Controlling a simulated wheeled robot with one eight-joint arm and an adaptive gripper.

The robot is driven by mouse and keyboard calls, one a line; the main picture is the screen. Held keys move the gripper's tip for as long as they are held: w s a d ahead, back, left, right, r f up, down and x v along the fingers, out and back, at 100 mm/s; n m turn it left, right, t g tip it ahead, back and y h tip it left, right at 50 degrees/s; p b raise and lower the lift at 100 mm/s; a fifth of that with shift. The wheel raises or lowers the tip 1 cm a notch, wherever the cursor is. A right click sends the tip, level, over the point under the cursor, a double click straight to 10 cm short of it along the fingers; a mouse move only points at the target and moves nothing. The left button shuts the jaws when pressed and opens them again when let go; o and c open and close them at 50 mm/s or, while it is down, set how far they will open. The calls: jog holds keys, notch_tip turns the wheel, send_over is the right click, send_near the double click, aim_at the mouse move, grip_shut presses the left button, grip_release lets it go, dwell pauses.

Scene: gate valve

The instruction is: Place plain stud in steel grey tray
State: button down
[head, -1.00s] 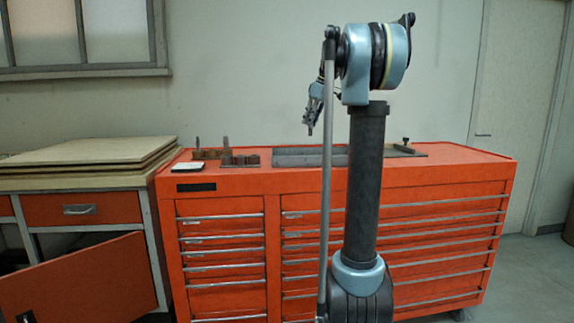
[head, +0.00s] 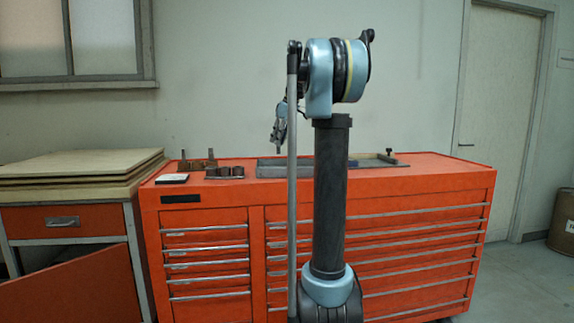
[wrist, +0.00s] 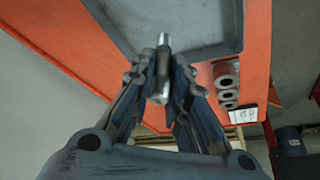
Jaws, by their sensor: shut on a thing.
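My gripper (wrist: 161,76) is shut on a plain metal stud (wrist: 163,42), a slim grey rod whose two ends stick out past the fingertips in the wrist view. A grey tray (wrist: 205,45) with a raised rim lies beyond the fingertips there, on the orange top. In the head view my gripper (head: 279,135) hangs pointing down, above the left part of the grey tray (head: 268,171). My arm column hides part of the tray area.
The orange drawer cabinet (head: 210,250) carries blocks with upright pegs (head: 196,164) and a row of brown cylinders (head: 225,172) at left. Another shallow tray (head: 375,160) lies at right. Stacked boards (head: 80,165) stand at far left. The cabinet's right end is clear.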

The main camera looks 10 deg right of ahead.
jog(key=shift+f, duration=3.6)
jog(key=shift+f, duration=0.1)
jog(key=c, duration=1.6)
grip_release()
jog(key=shift+o, duration=0.2)
jog(key=v, duration=1.2)
